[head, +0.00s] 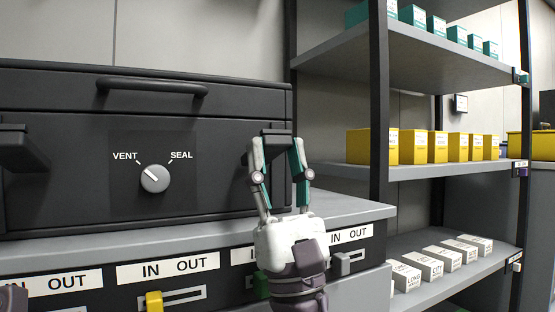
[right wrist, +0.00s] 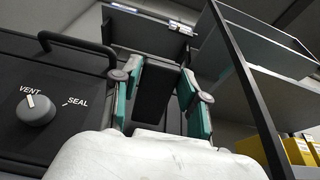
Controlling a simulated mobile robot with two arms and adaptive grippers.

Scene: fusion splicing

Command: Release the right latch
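The right latch (head: 278,134) is a black block on the front of a dark case (head: 60,100), at its right end. My right gripper (head: 277,160) is at the latch, one teal-padded finger on each side of it. In the right wrist view the latch (right wrist: 155,92) stands between the open fingers (right wrist: 157,105). A narrow gap shows beside the left finger; I cannot tell whether the right finger touches. The left latch (head: 20,148) sticks out at the case's left. The dial (head: 154,178) points to VENT.
A black handle (head: 150,87) lies along the case's upper front. Below the case is a grey ledge (head: 120,240) with IN/OUT sliders, including a yellow one (head: 154,301). A shelf rack (head: 440,172) with several boxes stands close on the right.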

